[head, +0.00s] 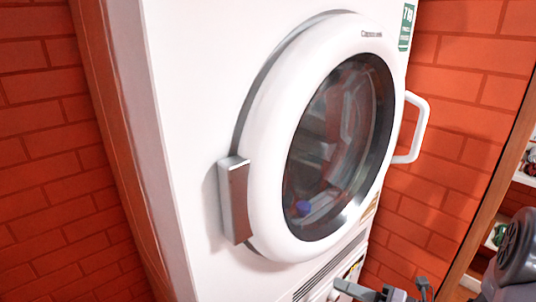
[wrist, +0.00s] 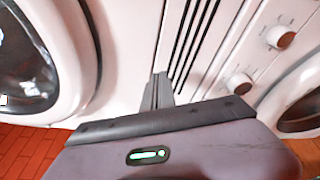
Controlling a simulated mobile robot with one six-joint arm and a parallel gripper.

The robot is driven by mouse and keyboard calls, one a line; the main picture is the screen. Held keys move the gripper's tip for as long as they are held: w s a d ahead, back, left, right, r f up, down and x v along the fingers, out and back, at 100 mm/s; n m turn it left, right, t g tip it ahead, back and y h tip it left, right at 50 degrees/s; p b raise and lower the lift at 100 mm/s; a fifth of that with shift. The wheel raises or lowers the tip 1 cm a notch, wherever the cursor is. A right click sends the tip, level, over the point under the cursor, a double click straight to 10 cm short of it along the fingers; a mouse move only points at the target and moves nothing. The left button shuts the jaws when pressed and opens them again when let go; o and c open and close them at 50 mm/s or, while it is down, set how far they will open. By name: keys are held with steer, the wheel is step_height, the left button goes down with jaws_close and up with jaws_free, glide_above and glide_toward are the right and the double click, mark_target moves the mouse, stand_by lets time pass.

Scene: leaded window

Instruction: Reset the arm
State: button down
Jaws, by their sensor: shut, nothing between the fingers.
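My gripper (wrist: 158,90) shows in the wrist view with its two grey fingers together and nothing between them. They point at the white front of a machine, just below a dark slotted vent (wrist: 192,40). In the head view only part of my gripper (head: 362,291) shows at the bottom edge, in front of the lower part of the white machine (head: 190,110). Whether the fingertips touch the panel I cannot tell.
The machine's round glass door (head: 340,150) has a metal hinge (head: 235,200) at left and a white handle (head: 415,130) at right. Knobs (wrist: 280,37) and a second round door (wrist: 300,110) are at right in the wrist view. Red brick walls (head: 45,150) flank the machine. A shelf (head: 520,180) stands right.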

steer(key=s+a+r+n+g+h, duration=0.3)
steer(key=s+a+r+n+g, duration=0.3)
steer(key=s+a+n+g, duration=0.65)
steer(key=s+d+r+n+t+h, duration=0.1)
steer(key=s+r+n+t+h, duration=0.2)
steer(key=n, duration=0.8)
steer(key=s+d+r+n+t+h, duration=0.2)
steer(key=n+t+h, duration=0.3)
steer(key=n, duration=0.5)
steer(key=shift+s+d+r+n+h, duration=0.25)
steer(key=shift+s+r+n+h, duration=0.1)
steer(key=shift+s+r+h, duration=0.3)
